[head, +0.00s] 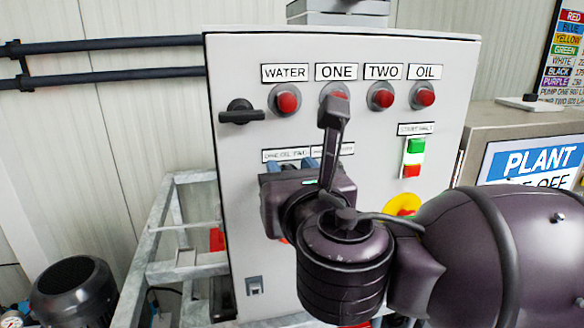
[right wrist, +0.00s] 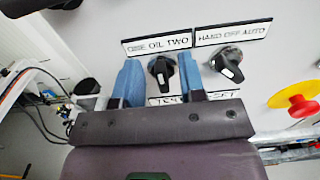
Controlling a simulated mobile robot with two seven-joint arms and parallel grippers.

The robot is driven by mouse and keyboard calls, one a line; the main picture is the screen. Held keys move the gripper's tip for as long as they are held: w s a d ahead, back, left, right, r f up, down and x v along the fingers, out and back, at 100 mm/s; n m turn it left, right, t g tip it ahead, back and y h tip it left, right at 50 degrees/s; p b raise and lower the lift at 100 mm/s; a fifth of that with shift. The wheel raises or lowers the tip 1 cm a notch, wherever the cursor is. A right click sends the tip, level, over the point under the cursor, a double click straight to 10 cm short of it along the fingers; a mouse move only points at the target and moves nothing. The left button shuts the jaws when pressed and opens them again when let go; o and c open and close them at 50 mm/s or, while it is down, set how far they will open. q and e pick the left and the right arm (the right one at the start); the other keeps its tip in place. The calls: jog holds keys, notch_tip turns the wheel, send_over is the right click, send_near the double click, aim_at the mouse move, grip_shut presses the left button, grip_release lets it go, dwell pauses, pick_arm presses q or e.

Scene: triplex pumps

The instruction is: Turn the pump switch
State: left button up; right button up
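The grey control panel (head: 240,75) fills the middle of the head view. In the right wrist view, a black rotary switch (right wrist: 161,70) sits under the label "ONE OIL TWO", and a second black rotary switch (right wrist: 229,66) sits to its right under "HAND OFF AUTO". My right gripper (right wrist: 160,78) is open, its two blue fingers pointing at the panel. The first switch shows between the fingers; I cannot tell whether they touch it. In the head view, my right gripper (head: 291,166) and arm hide both switches. My left gripper is not in view.
Red buttons (head: 288,101) line the panel's top, with a black handle (head: 242,112) at left. A green and red start/stop switch (head: 413,157) and a yellow-red emergency stop (head: 402,204) are at right. A metal frame (head: 165,240) and motor (head: 75,290) stand lower left.

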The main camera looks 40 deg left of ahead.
jog(key=shift+w+a, duration=0.15)
jog(key=shift+w, duration=0.05)
grip_shut()
